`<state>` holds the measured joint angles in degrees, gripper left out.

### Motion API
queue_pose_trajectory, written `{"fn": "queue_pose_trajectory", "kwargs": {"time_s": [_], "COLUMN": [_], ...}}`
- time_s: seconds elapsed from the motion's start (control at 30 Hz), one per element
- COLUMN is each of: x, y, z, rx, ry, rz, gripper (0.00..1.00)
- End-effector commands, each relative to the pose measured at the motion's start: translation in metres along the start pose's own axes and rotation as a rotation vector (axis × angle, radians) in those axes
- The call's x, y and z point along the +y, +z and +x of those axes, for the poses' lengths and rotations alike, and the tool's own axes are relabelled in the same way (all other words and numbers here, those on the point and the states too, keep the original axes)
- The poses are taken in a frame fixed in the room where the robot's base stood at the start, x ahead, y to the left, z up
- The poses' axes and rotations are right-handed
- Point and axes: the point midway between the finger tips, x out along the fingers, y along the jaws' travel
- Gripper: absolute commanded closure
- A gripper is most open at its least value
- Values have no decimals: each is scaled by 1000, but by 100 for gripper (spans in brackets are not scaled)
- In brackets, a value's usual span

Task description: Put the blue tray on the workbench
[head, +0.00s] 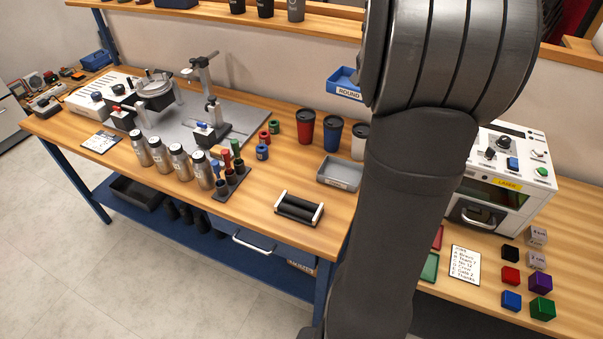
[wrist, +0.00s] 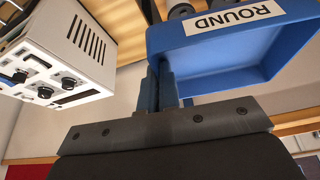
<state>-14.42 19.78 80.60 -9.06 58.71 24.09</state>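The blue tray (head: 343,83), labelled ROUND, is held in the air above the back of the workbench (head: 291,168) in the head view, partly hidden behind my arm. In the wrist view the blue tray (wrist: 190,50) fills the upper right, its label facing the camera. My gripper (wrist: 160,88) has its two fingers close together on the tray's near wall, at its left end. My gripper is hidden behind my arm in the head view.
A grey tray (head: 340,174) and red, blue and white cups (head: 333,133) stand below the blue tray. The laser machine (head: 505,180) is at the right. A roller holder (head: 299,208) lies near the front edge. Bare wood shows between them.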

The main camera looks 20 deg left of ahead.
Motion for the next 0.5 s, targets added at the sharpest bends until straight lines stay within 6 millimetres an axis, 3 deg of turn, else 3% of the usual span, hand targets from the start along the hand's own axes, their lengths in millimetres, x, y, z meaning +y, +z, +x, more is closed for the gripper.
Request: {"fn": "queue_pose_trajectory", "kwargs": {"time_s": [0.1, 0.3, 0.5], "x": [-23, -51, -47], "y": [18, 41, 59], "z": [-6, -13, 36], "rx": [0, 1, -6], "ry": [-21, -47, -42], "rz": [-49, -110, -105], "gripper": [100, 100, 100]}}
